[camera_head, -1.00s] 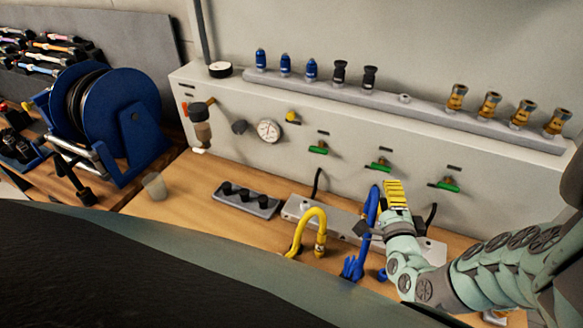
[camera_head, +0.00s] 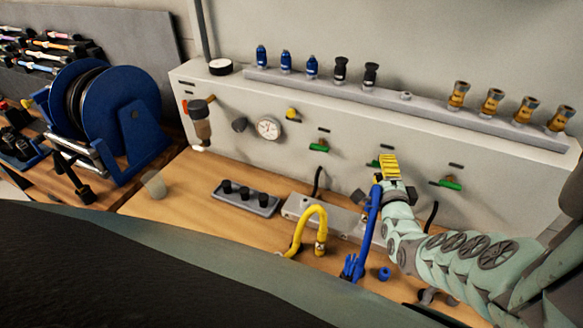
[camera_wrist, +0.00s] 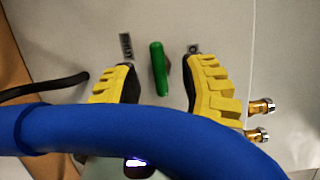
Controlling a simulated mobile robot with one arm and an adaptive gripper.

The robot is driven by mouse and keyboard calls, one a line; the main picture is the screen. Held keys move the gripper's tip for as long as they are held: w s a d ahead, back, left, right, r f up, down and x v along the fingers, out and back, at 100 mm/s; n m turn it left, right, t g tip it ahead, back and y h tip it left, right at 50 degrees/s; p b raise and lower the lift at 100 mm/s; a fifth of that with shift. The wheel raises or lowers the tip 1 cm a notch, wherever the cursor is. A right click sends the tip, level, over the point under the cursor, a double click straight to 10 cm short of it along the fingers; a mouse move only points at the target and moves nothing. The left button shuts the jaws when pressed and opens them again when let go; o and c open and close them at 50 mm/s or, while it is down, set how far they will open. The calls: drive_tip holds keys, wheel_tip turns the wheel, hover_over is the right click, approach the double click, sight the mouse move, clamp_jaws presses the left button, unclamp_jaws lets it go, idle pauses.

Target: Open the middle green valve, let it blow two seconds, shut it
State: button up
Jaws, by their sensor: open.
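The middle green valve (camera_head: 373,164) is mostly hidden behind my gripper (camera_head: 389,163) in the head view, with only a bit of green showing. In the wrist view its green handle (camera_wrist: 158,68) stands between my two yellow fingers, with a gap on each side. My gripper is open and empty. I cannot tell how far the fingertips are from the panel. Another green valve (camera_head: 319,146) sits to the left and one (camera_head: 447,183) to the right, both with handles lying roughly level along the panel.
A blue hose (camera_head: 368,235) hangs close beside my wrist and crosses the wrist view (camera_wrist: 130,130) in front of the fingers. A yellow hose (camera_head: 312,215) arches over the bench at left. A gauge (camera_head: 268,128) is on the panel. Brass fittings (camera_head: 492,101) stand on the ledge above.

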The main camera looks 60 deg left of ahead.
drive_tip(key=shift+b+x, duration=0.4)
drive_tip(key=shift+x, duration=0.5)
drive_tip(key=shift+s, duration=0.1)
clamp_jaws()
